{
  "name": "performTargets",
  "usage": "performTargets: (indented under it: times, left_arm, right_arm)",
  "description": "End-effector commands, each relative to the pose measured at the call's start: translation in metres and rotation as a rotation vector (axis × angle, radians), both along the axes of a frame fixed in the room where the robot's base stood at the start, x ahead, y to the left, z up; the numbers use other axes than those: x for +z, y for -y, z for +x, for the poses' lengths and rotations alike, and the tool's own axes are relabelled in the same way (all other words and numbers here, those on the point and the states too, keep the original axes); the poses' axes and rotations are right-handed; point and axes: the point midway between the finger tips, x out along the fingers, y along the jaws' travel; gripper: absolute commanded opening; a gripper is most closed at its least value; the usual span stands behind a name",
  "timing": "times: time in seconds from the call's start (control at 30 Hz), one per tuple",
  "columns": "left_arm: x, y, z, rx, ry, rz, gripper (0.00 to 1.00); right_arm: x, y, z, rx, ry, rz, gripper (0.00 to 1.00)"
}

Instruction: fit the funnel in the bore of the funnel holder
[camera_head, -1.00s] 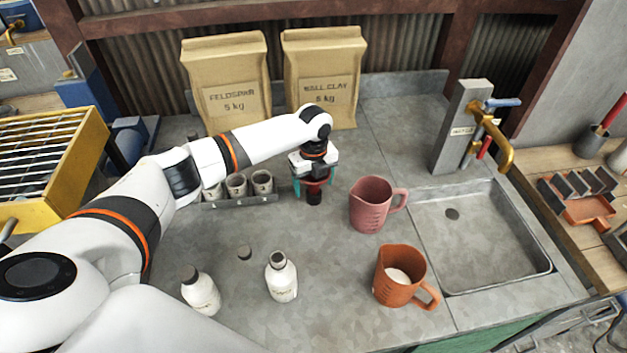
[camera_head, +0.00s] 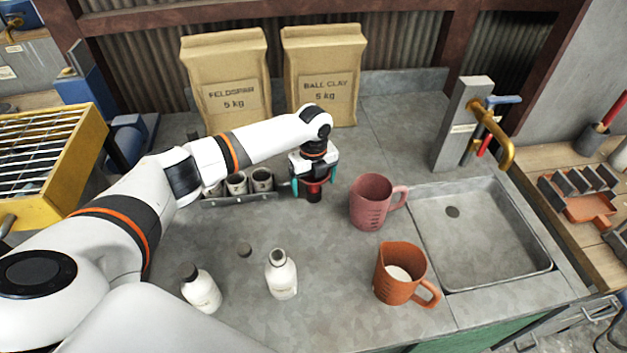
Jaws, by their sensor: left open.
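My left gripper (camera_head: 314,182) points down over the counter, its teal fingertips spread to either side of a red funnel (camera_head: 322,186). The gripper is open. The red funnel sits low between the fingertips, its upper part partly covered by the gripper. A dark, short cylindrical piece, which looks like the funnel holder (camera_head: 313,197), shows directly below and in front of the red. The bore is hidden, so I cannot tell how deep the funnel sits in it. My right gripper is not in view.
A grey rack with several small cups (camera_head: 237,185) stands just left of the gripper. A pink jug (camera_head: 371,203) is close on the right, an orange jug (camera_head: 392,272) nearer the front.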

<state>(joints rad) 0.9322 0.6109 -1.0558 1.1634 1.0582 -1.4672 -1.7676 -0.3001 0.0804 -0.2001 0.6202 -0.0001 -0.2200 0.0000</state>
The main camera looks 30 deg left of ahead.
Motion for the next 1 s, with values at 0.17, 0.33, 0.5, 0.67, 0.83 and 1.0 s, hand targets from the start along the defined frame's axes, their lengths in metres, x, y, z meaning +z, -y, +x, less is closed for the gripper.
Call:
performTargets:
  times: [0.17,0.33,0.5,0.67,0.83,1.0]
  left_arm:
    - [0.000,0.000,0.000,0.000,0.000,0.000,1.00]
    - [0.001,0.000,0.000,0.000,0.000,0.000,1.00]
    - [0.015,0.000,0.001,0.000,0.004,-0.001,1.00]
    - [0.046,0.000,0.001,-0.001,0.005,0.000,1.00]
    - [0.082,0.000,0.001,0.000,0.005,0.000,1.00]
    - [0.108,0.000,0.001,-0.001,0.002,0.000,1.00]
  right_arm:
    - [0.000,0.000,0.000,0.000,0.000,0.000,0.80]
    - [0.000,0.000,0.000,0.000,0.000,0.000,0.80]
    - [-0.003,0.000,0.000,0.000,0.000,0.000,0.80]
    - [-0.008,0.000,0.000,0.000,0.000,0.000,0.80]
    - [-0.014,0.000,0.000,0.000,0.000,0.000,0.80]
    - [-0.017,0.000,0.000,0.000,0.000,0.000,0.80]
